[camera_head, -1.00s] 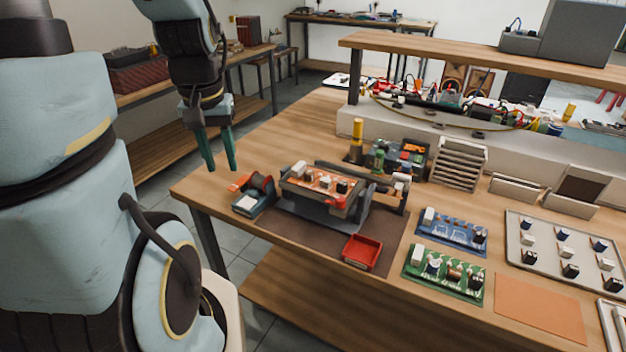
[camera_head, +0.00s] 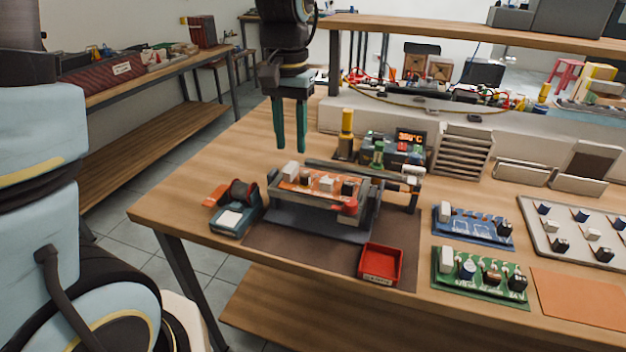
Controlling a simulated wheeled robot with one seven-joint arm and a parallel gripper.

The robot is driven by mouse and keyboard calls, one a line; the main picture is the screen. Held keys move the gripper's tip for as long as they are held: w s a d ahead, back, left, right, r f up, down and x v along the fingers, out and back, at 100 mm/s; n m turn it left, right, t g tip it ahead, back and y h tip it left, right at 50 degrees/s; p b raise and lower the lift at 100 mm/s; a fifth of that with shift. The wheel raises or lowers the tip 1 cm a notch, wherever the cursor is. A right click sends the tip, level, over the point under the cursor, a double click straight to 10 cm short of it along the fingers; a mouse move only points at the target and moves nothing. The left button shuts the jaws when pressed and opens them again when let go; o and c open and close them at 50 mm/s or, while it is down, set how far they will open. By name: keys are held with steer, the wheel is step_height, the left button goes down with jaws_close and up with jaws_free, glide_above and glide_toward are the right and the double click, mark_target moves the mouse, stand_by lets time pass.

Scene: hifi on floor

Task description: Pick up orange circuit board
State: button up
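The orange circuit board (camera_head: 317,187) sits raised in a grey holder (camera_head: 310,222) on a dark mat, with white and black components on top. My gripper (camera_head: 290,150) points down with its two green fingers a little apart and nothing between them. In the picture it is above and slightly behind the board, and it does not touch it. The lower edges of the board are hidden by the holder.
A solder spool stand (camera_head: 237,205) is left of the holder, and a red tray (camera_head: 381,264) in front. A soldering station (camera_head: 398,146) stands behind. Blue (camera_head: 472,225) and green (camera_head: 480,272) boards lie to the right. Bare wood (camera_head: 180,190) is free at left.

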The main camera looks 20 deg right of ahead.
mark_target(290, 167)
steer(key=shift+a+f+p, duration=0.15)
steer(key=shift+f+p, duration=0.5)
steer(key=shift+f, duration=2.3)
jaws_close()
